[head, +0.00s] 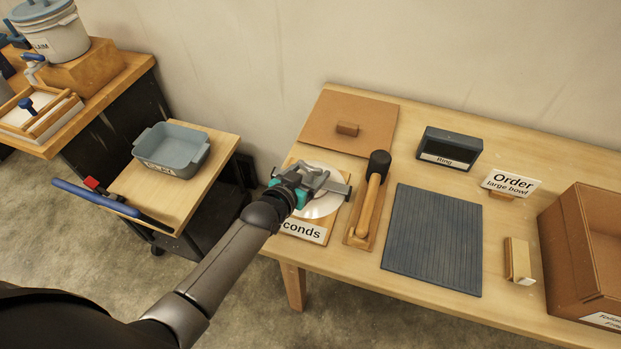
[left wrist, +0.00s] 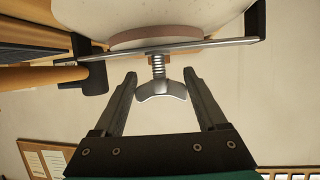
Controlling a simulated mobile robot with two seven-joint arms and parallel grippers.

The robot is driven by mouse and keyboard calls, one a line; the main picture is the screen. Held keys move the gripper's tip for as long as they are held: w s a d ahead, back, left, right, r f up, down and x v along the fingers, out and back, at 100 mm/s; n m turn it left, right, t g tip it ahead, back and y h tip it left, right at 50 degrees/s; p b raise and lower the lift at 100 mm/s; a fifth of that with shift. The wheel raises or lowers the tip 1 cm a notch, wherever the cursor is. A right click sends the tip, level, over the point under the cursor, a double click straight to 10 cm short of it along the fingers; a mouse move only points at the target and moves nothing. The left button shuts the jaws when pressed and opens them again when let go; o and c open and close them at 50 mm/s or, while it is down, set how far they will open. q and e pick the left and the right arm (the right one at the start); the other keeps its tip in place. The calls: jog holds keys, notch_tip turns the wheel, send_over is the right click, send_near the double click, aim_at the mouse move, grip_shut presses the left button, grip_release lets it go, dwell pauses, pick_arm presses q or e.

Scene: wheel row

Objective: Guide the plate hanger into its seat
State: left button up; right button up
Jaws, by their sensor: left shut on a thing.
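The plate hanger is a grey metal bar (head: 336,187) with dark end pads; in the left wrist view its bar (left wrist: 205,44), a spring and a curved metal tab show. My left gripper (head: 314,181) is shut on the hanger. In the left wrist view my left fingers (left wrist: 160,80) stand either side of the tab, with visible gaps at this angle. A pale round plate (head: 318,208) lies under the hanger in the head view, on a wooden board labelled "...conds", partly hidden by my gripper. The plate's pale face (left wrist: 130,12) shows behind the bar. My right gripper is out of view.
A mallet (head: 368,195) lies on a wooden stand just right of the plate. A grey bin (head: 172,148) is on the left table.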

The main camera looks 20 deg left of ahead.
pick_arm(q)
notch_tip(320, 180, up, 20)
jog(key=p, duration=0.5)
jog(key=shift+p, duration=0.3)
jog(key=shift+f+b, duration=2.5)
jog(key=shift+f, duration=3)
